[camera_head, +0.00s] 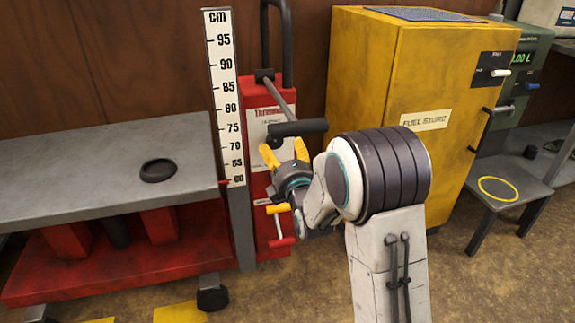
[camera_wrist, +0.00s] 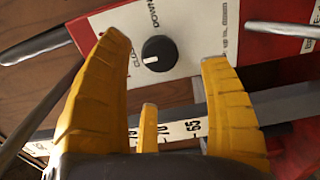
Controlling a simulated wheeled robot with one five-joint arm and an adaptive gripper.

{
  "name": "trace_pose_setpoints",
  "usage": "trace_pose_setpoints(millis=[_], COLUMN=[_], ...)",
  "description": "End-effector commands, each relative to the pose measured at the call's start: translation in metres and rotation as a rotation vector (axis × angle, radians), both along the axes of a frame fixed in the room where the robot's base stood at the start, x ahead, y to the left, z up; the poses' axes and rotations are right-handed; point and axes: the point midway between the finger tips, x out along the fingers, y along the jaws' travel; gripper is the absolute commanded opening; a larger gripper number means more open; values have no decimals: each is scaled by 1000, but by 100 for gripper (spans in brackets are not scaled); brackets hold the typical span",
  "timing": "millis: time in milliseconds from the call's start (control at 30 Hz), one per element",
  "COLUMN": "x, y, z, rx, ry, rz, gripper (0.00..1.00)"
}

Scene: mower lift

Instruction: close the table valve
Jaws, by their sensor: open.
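The table valve is a round black knob (camera_wrist: 158,53) with a white mark, on a white label panel (camera_wrist: 185,35) of the red column (camera_head: 257,105). The mark is on the knob's left side. "DOWN" is printed above it; lettering to its left is partly hidden by a finger. In the head view my gripper hides the knob. My gripper (camera_head: 285,153) is in front of the panel, its yellow fingers open. In the wrist view the gripper (camera_wrist: 165,48) has its fingertips on either side of the knob, with visible gaps; I cannot tell the depth between them.
A grey lift table (camera_head: 70,170) with a black ring (camera_head: 158,170) stands left, beside a centimetre scale (camera_head: 224,95). A black-gripped lever (camera_head: 298,128) sticks out just above my gripper. A yellow fuel cabinet (camera_head: 370,80) and small stool (camera_head: 505,180) stand right.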

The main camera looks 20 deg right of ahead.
Motion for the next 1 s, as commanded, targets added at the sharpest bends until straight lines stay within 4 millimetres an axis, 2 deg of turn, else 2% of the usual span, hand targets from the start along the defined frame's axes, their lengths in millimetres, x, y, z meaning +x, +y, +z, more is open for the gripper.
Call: trace_pose_setpoints(millis=[200, 400, 1000], x=[-29, -44, -50], y=[0, -1, 0], z=[0, 0, 0], rx=[0, 0, 0], ry=[1, 1, 0], rz=[-1, -1, -1], gripper=[71, 71, 71])
